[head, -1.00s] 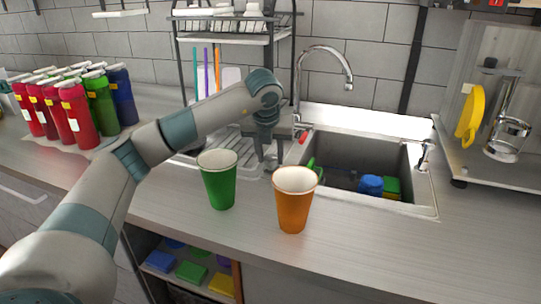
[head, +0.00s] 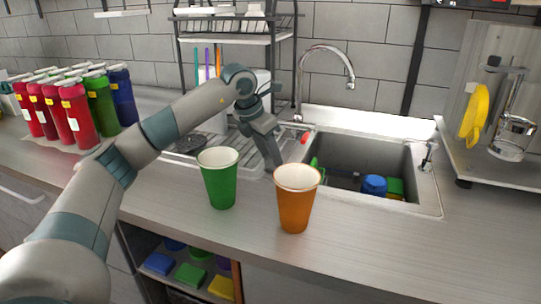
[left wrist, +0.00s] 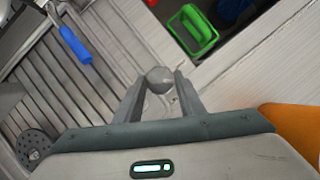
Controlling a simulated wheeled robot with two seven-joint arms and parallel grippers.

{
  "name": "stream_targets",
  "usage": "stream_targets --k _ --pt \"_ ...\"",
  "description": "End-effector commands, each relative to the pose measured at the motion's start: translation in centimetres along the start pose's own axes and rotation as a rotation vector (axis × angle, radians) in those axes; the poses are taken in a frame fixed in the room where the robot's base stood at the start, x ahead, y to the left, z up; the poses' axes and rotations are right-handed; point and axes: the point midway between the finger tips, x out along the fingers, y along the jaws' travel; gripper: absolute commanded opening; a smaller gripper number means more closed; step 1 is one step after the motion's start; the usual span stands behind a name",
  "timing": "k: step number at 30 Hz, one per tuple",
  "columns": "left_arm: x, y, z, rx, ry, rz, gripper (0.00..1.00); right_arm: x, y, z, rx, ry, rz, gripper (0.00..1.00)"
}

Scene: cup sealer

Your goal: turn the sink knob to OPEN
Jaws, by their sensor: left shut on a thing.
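A round grey knob (left wrist: 159,80) shows in the left wrist view, between the fingertips of my left gripper (left wrist: 158,84). The fingers are shut on it, one on each side. In the head view my left gripper (head: 273,158) reaches down, tilted, to the counter at the left edge of the sink (head: 428,190), behind the orange cup. The knob is hidden there by the gripper. No OPEN mark can be read in either view. My right gripper is not in view.
A green cup (head: 220,182) and an orange cup (head: 296,203) stand close in front of the gripper. The faucet (head: 299,85) rises behind the sink. A dish rack (head: 235,38) stands behind the arm. Several bottles (head: 98,98) stand at left. The counter right of the orange cup is clear.

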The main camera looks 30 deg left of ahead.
Motion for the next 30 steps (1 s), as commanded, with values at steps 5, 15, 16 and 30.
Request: stream_targets --k 5,15,16,30 --pt "-0.2 0.3 0.1 0.148 -0.001 -0.064 0.13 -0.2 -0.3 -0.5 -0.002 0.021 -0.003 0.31" --pt "-0.3 0.5 0.3 0.447 -0.001 -0.187 0.13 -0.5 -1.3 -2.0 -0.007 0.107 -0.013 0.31" --pt "-0.2 0.6 0.3 0.471 -0.001 -0.196 0.13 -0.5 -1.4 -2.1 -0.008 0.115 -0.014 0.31" --pt "-0.1 0.7 0.4 0.746 -0.003 -0.307 0.13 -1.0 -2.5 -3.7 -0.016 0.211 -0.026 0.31"
